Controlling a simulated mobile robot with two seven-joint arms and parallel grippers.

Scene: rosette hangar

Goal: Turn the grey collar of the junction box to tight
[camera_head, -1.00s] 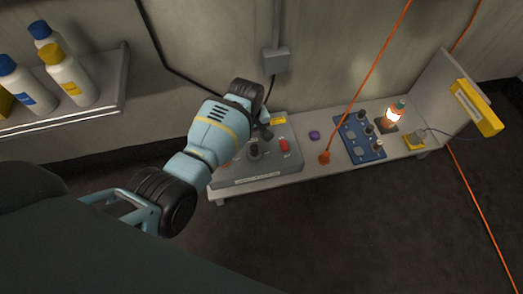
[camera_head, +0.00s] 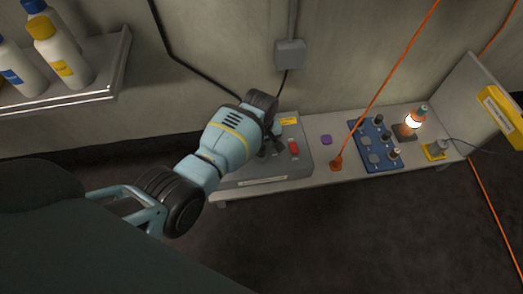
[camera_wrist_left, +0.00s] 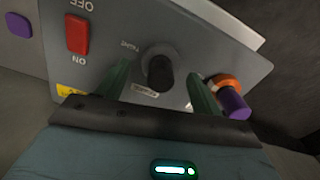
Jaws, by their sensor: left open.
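The junction box (camera_head: 262,181) is a grey box with a sloping top on the low bench. Its dark grey collar (camera_wrist_left: 158,66) stands out from the panel in the left wrist view, with a small label on either side, one seeming to read TIGHT. In the head view the gripper partly hides it. My left gripper (camera_head: 272,143) is at the collar. Its two dark green fingers (camera_wrist_left: 159,78) are open, one on each side of the collar, with gaps visible. A red ON/OFF switch (camera_wrist_left: 77,34) is beside it. My right gripper is out of view.
An orange and purple plug-like part (camera_wrist_left: 231,97) sits close beside one finger. On the bench (camera_head: 318,178) are a purple button (camera_head: 326,140), an orange cable's plug (camera_head: 336,164), a blue panel (camera_head: 377,150) and a lit lamp (camera_head: 412,123). Bottles (camera_head: 62,58) stand on a shelf at left.

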